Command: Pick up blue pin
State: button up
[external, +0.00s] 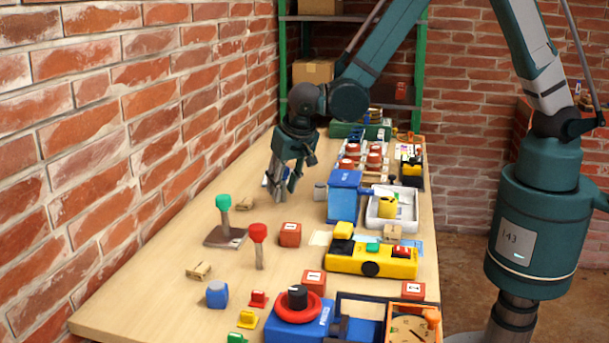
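My gripper (277,192) hangs pointing down over the far middle of the table, near the brick wall. The view is too small and side-on to show its finger gap. A bit of blue shows just left of its fingers; I cannot tell whether this is a blue pin or part of something else. A green-headed pin (224,203) stands upright in a dark plate, and a red-headed pin (258,234) stands nearer the camera. A short blue knob-like piece (217,294) sits at the near left, apart from my gripper. No clear blue-headed pin shows.
A blue box (344,197) stands right of my gripper, beside a white tray (408,220). A yellow control box (371,260), red cube (290,234) and small wooden piece (198,271) lie nearer. The brick wall bounds the left; the table's left strip is mostly clear.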

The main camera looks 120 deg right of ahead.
jog(key=c, duration=0.8)
jog(key=shift+r, duration=0.1)
jog(key=shift+c, duration=0.2)
jog(key=shift+r+p, duration=0.8)
jog(key=shift+r, duration=4.1)
